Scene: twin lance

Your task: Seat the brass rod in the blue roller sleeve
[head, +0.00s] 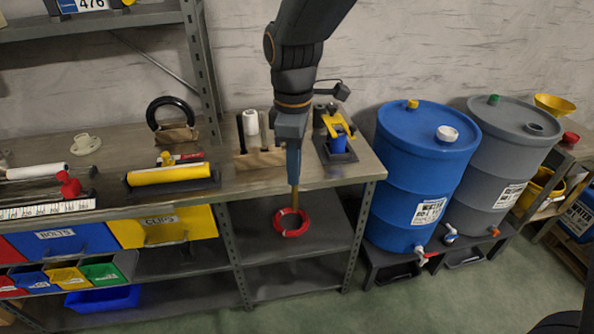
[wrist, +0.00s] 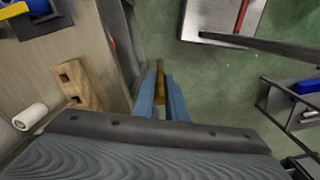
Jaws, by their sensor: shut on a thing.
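My gripper (head: 294,176) points down just in front of the bench's front edge. Its blue fingers are shut on the brass rod (head: 295,200), which hangs below them roughly upright. In the wrist view the rod (wrist: 160,76) sticks out between the two fingertips (wrist: 161,100). The blue roller sleeve (head: 337,145) appears to be the blue cylinder under a yellow clamp on a dark base, on the bench to the right of and behind my gripper. The rod is apart from it. In the wrist view part of the sleeve (wrist: 38,6) shows at the top left corner.
A wooden block with holes (head: 262,160) and a white roll (head: 251,122) are on the bench (head: 230,182) left of my gripper. A yellow roller (head: 168,174) lies farther left. A red coil (head: 291,223) shows at the lower shelf. A blue barrel (head: 412,175) stands right.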

